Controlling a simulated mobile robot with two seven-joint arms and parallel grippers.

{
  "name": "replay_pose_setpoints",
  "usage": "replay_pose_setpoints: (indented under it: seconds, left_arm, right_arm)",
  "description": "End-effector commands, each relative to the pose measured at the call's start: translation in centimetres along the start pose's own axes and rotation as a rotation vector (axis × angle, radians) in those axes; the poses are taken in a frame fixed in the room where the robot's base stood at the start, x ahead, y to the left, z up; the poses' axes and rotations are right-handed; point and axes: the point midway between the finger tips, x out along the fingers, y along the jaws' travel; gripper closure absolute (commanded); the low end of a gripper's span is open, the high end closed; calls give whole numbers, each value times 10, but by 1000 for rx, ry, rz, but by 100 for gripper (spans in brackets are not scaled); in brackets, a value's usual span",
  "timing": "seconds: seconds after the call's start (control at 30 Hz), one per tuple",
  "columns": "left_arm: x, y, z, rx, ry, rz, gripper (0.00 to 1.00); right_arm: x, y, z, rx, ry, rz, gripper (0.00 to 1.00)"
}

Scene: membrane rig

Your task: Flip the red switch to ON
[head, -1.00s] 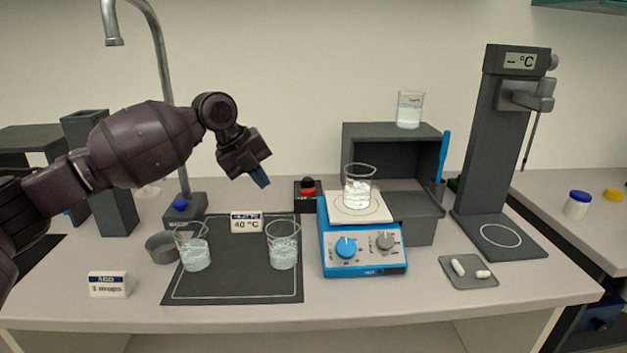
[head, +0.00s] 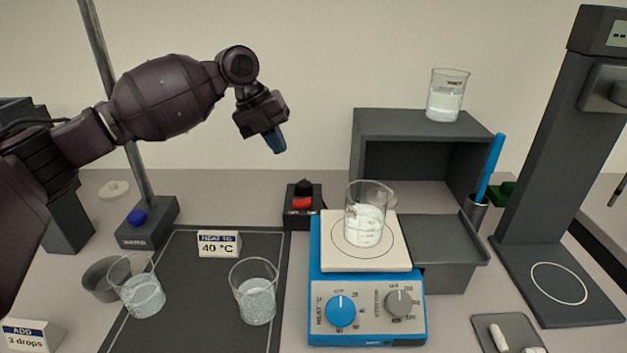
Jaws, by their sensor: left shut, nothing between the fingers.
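The red switch (head: 302,202) sits on a small black box behind the blue hotplate, to its left. Its red part faces me, with a dark part behind it; I cannot read its marking. My left gripper (head: 277,143) is shut and empty, its blue fingertips pointing down. In the picture it is above and slightly left of the switch, apart from it. My right gripper is not in view.
A beaker (head: 366,222) stands on the hotplate (head: 367,322), close to the switch. A dark shelf box (head: 425,125) with another beaker (head: 445,100) stands to the right. Two beakers (head: 255,295) (head: 140,295) stand at front left, beside a "HEAT TO 40 °C" sign (head: 218,244).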

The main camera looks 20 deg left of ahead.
Motion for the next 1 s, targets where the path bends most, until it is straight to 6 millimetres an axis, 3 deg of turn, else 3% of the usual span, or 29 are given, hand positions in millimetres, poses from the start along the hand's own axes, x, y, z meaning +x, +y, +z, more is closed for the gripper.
replay_pose_setpoints:
  seconds: [0.57, 1.0]
  left_arm:
    - [5, 0, 0, 1, 1, 0, 100]
    - [73, 0, 0, 1, 3, 1, 100]
  right_arm:
    - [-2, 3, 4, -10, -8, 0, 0]
    - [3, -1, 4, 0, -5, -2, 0]
